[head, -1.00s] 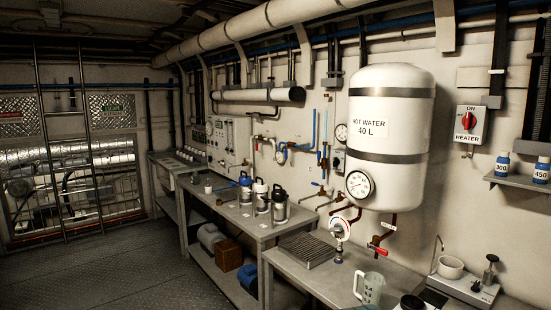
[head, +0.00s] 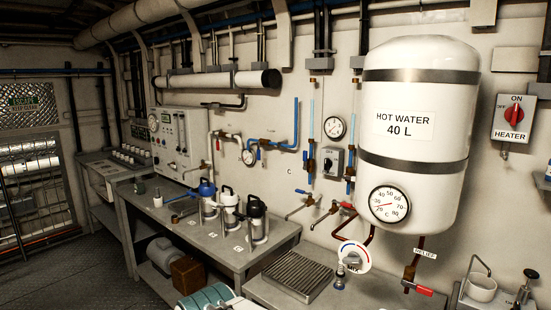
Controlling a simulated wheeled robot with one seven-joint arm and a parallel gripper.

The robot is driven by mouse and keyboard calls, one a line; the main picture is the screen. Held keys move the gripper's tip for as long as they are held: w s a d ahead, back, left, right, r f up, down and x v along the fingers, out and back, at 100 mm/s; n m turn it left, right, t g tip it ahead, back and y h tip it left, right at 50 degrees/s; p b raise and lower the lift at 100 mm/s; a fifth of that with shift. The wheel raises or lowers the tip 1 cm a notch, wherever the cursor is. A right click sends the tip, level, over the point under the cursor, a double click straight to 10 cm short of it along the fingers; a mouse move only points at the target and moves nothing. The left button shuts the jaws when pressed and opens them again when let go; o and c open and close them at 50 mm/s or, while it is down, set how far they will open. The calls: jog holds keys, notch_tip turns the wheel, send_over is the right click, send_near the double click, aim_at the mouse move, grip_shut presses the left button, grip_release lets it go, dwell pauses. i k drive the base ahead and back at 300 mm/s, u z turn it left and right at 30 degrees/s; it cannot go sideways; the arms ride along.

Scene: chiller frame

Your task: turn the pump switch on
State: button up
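A small grey switch box (head: 331,161) with a dark knob is on the wall, left of the white hot water tank (head: 414,130) and below a round gauge (head: 334,128). Its lettering is too small to read, so I cannot tell for sure that it is the pump switch, nor its setting. A second switch box with a red knob (head: 515,117), labelled HEATER, is right of the tank. A panel with dials (head: 180,140) is on the wall further left. My gripper is not in view.
A bench with several flasks (head: 229,208) stands below the wall. A slatted tray (head: 297,276) lies on the nearer counter. Pipes and valves with blue and red handles (head: 345,206) stick out below the switch box. Open floor (head: 100,275) is at the left.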

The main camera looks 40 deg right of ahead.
aim_at(328, 163)
jog(key=z, duration=0.65)
jog(key=i, duration=0.95)
jog(key=z, duration=1.05)
jog(key=i, duration=0.2)
jog(key=z, duration=0.15)
